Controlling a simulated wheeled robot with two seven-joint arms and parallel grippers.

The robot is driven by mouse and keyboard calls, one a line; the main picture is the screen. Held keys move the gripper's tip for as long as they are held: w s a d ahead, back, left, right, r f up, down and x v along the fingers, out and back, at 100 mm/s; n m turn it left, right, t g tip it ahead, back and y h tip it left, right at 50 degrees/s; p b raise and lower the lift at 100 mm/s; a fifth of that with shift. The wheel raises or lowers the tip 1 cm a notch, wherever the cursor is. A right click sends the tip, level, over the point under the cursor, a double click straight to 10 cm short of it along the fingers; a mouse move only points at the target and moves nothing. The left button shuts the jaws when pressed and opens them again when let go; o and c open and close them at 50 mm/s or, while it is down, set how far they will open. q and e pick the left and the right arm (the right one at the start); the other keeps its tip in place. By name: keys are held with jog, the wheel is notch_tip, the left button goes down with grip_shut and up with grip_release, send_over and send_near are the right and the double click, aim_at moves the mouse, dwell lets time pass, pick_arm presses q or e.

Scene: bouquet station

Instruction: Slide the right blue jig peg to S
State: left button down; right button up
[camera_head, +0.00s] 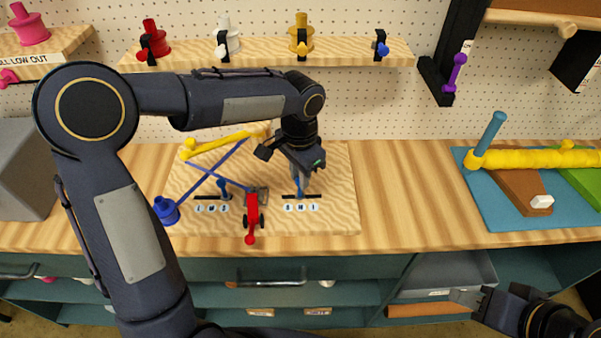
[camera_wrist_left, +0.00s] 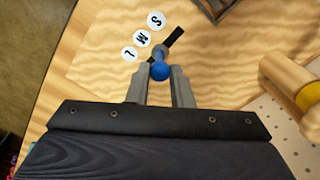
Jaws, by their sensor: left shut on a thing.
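The right blue jig peg (camera_head: 299,188) stands in the dark slot of the right-hand scale on the wooden jig board (camera_head: 340,215). In the left wrist view its round blue top (camera_wrist_left: 160,70) sits between my left fingers, with the peg beside the M label (camera_wrist_left: 141,38). The S label (camera_wrist_left: 156,20) is beside the slot's free end, at the left of this scale in the head view (camera_head: 288,207). My left gripper (camera_head: 300,172) is shut on the peg. My right gripper (camera_head: 468,306) is low at the right, away from the board; its opening is unclear.
The left blue peg (camera_head: 223,188) stands in its own slot. A red clamp-like piece (camera_head: 252,215) lies between the scales. A yellow stem (camera_head: 215,145) and blue rods lie behind. A blue mat (camera_head: 485,205) with a yellow stem is at the right, past bare tabletop.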

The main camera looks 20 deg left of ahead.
pick_arm(q)
jog(key=a, duration=0.1)
jog(key=s+a, duration=0.1)
jog(key=a, duration=0.1)
jog(key=shift+a, duration=0.1)
jog(key=c, duration=1.3)
grip_release()
jog(key=shift+a, duration=0.1)
jog(key=shift+r, duration=3.9)
